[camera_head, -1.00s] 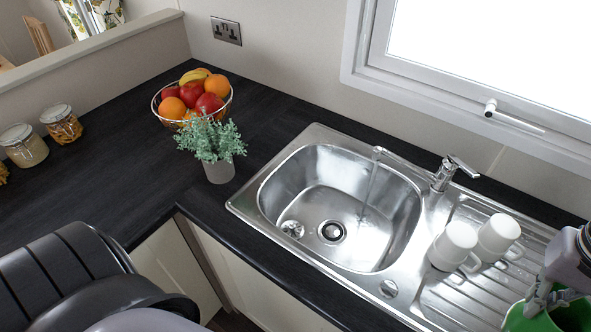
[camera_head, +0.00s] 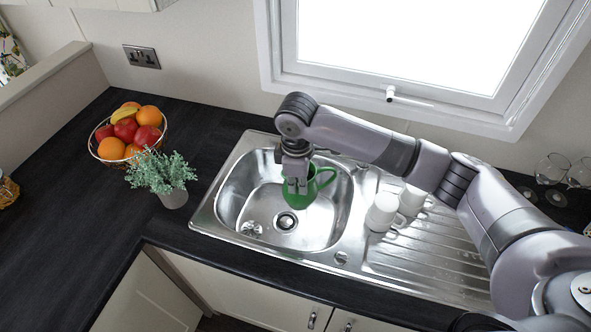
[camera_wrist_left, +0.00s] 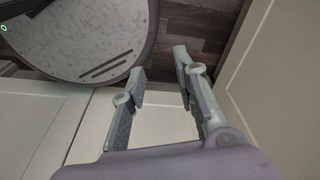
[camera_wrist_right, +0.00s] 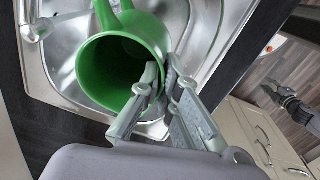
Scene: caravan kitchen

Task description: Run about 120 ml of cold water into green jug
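The green jug (camera_head: 312,190) is upright over the sink basin (camera_head: 232,200), its handle to the right. My right gripper (camera_head: 297,185) is shut on the jug's rim from above. In the right wrist view the jug (camera_wrist_right: 95,75) shows its open mouth and dark inside, with one finger inside the wall and one outside at the gripper (camera_wrist_right: 160,85). The tap (camera_wrist_right: 35,28) shows at that view's upper left; my right arm mostly hides it in the head view. I cannot see a water stream or any water level. My left gripper (camera_wrist_left: 160,85) is open and empty near the cupboard fronts.
Two white mugs (camera_head: 383,212) stand on the drainer (camera_head: 430,255) right of the basin. A potted plant (camera_head: 172,195) and a fruit bowl (camera_head: 95,150) stand left of the sink. Wine glasses (camera_head: 550,168) are at the far right. The left worktop (camera_head: 60,230) has free room.

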